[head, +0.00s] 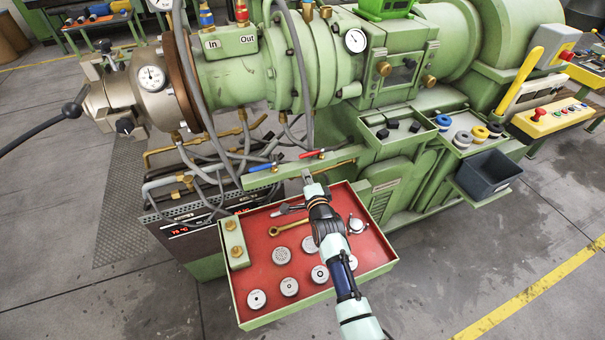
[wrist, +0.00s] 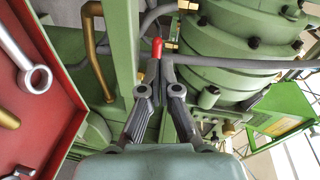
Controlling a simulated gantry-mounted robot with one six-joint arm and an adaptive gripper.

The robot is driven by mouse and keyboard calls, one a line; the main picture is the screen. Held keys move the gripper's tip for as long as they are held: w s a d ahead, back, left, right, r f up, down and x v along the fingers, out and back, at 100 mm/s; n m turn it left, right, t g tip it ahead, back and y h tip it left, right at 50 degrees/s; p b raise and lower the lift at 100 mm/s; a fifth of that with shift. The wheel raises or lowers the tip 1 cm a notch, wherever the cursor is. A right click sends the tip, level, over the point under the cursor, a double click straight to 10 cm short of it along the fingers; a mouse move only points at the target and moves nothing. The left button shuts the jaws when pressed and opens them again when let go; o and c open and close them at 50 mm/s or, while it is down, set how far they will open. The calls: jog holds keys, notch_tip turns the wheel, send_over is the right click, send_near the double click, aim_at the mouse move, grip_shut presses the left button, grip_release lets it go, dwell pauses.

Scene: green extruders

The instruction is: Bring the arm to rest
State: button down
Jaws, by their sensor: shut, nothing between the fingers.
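My arm reaches up from the bottom of the head view, over the red-lined tray. My gripper (head: 306,174) is at its far end, just below the red valve handle (head: 312,154) on the green extruder (head: 235,82). In the wrist view my gripper (wrist: 161,68) has its fingers together with nothing held. The red handle (wrist: 157,47) shows right beyond the fingertips there. I cannot tell whether they touch it.
The red tray (head: 262,249) holds several round dies, a brass wrench (head: 288,228) and other tools. A blue valve handle (head: 263,166) is left of the red one. Hoses (head: 300,75) hang above. A dark bin (head: 488,173) is at right. Open floor lies at lower right.

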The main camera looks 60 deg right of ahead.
jog(key=a, duration=0.3)
jog(key=a+r, duration=0.1)
jog(key=a, duration=0.1)
jog(key=shift+s+a, duration=0.1)
jog(key=shift+s, duration=0.05)
